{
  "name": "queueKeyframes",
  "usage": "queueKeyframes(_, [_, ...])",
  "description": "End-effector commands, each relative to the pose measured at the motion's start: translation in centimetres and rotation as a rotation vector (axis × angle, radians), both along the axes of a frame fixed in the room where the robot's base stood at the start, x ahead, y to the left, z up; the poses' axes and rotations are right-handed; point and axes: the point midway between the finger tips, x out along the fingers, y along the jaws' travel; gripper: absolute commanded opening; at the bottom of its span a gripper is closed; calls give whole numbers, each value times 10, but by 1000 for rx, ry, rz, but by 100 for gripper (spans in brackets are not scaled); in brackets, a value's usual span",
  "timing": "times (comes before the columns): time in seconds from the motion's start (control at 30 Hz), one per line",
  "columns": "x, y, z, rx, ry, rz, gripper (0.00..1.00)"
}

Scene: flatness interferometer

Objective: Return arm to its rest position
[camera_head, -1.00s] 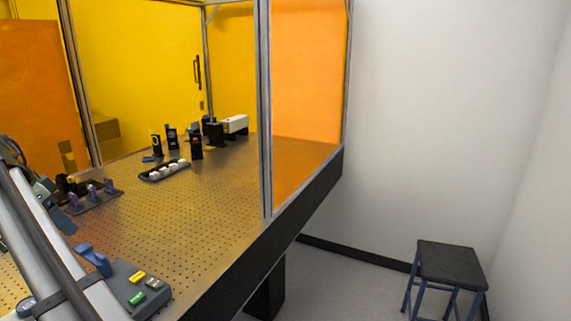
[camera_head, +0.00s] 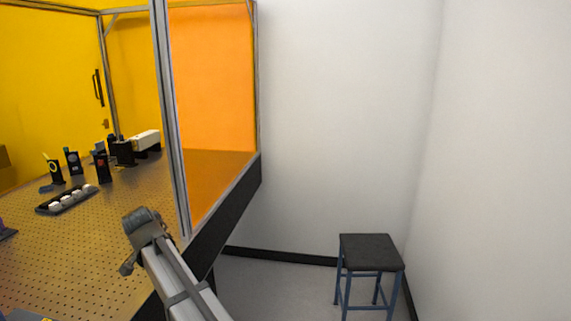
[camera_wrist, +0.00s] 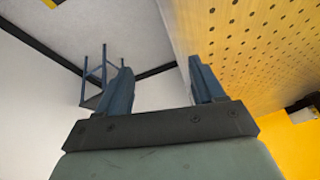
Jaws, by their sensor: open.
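My gripper (camera_wrist: 162,88) shows in the wrist view with its two blue fingers apart and nothing between them. Beyond the fingers are grey floor, the stool and the edge of the perforated table. In the head view my arm rises from the bottom edge, in front of the table's near right edge; the gripper's fingers cannot be made out there.
The perforated optical table (camera_head: 95,235) carries several black optic mounts, a white box (camera_head: 146,139) and a black tray (camera_head: 50,207) with white pieces. A metal frame post (camera_head: 170,120) and orange panel (camera_head: 213,75) stand near my arm. A stool (camera_head: 370,250) stands right, with free floor between.

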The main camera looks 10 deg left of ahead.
Motion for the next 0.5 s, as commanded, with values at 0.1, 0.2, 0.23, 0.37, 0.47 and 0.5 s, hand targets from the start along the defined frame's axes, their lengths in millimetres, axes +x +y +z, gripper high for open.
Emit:
queueKeyframes(0.1, [24,-49,-43,-23,19,-10,68])
queueKeyframes(0.2, [39,-84,-82,-50,46,-8,68])
queueKeyframes(0.23, [42,-94,-93,-59,55,-8,68])
queueKeyframes(0.37, [52,-140,-146,-103,104,2,68])
queueKeyframes(0.47, [54,-175,-186,-136,147,13,68])
queueKeyframes(0.5, [54,-189,-201,-149,165,15,68])
